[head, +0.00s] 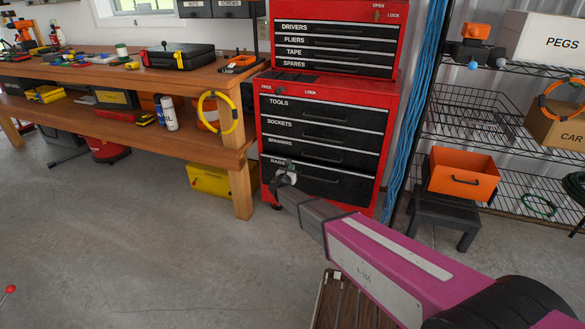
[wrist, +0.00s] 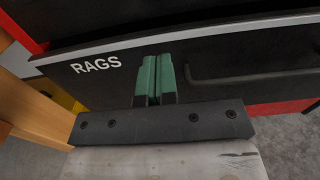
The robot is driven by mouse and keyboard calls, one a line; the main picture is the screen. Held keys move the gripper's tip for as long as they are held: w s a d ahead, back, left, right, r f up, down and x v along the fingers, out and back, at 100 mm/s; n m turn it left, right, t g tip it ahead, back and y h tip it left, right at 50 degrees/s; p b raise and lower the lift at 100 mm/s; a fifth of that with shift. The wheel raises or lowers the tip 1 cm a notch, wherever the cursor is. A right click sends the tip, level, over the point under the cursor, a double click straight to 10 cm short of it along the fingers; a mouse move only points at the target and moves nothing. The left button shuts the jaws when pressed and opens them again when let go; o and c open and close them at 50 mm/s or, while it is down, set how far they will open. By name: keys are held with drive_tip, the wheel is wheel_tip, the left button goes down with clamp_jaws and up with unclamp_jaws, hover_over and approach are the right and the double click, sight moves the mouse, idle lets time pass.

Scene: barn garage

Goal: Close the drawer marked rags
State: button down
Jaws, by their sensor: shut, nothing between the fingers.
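The drawer marked RAGS (head: 325,187) is the lowest black drawer of the red tool cabinet (head: 385,105). Its black front (wrist: 215,58), with a grey top edge and a dark bar handle (wrist: 250,76), fills much of the wrist view. How far it stands out from the cabinet, if at all, I cannot tell. My gripper (head: 286,172) is at the left part of this front. In the wrist view its green fingertips (wrist: 151,62) are together and empty, between the RAGS label and the handle. They look close to the front; contact is unclear.
Drawers marked TOOLS, SOCKETS and SPANNERS sit above. A wooden workbench (head: 244,190) stands left, with a yellow box (head: 208,180) beneath. To the right are a black stool (head: 443,212), an orange bin (head: 462,174) and wire shelving (head: 500,140). The floor in front is mostly clear.

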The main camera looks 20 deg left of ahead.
sight(321, 166)
drive_tip(key=s, duration=0.9)
drive_tip(key=shift+a, duration=0.3)
drive_tip(key=c, duration=1.6)
unclamp_jaws()
drive_tip(key=shift+s, duration=0.3)
drive_tip(key=shift+c, duration=0.2)
drive_tip(key=o, duration=0.4)
drive_tip(key=shift+s, duration=0.1)
drive_tip(key=shift+o, duration=0.2)
drive_tip(key=w+d+f+m+g+h, duration=0.1)
drive_tip(key=w+d+m+h, duration=0.1)
drive_tip(key=w+d+m, duration=0.2)
drive_tip(key=w+d+f+m+g+h, duration=0.1)
drive_tip(key=w+d+m, duration=0.3)
drive_tip(key=m, duration=0.6)
drive_tip(key=w+d+f+m+g+h, duration=0.1)
drive_tip(key=w+d+f+m+h, duration=0.2)
drive_tip(key=m, duration=0.4)
drive_tip(key=shift+w+d+f+m+g, duration=0.1)
drive_tip(key=shift+w+d+m+g, duration=0.15)
drive_tip(key=shift+d, duration=0.45)
drive_tip(key=shift+w+d+f+m+g, duration=0.15)
drive_tip(key=shift+w+d, duration=0.15)
drive_tip(key=shift+d, duration=0.4)
drive_tip(key=shift+r, duration=0.1)
drive_tip(key=shift+c, duration=0.3)
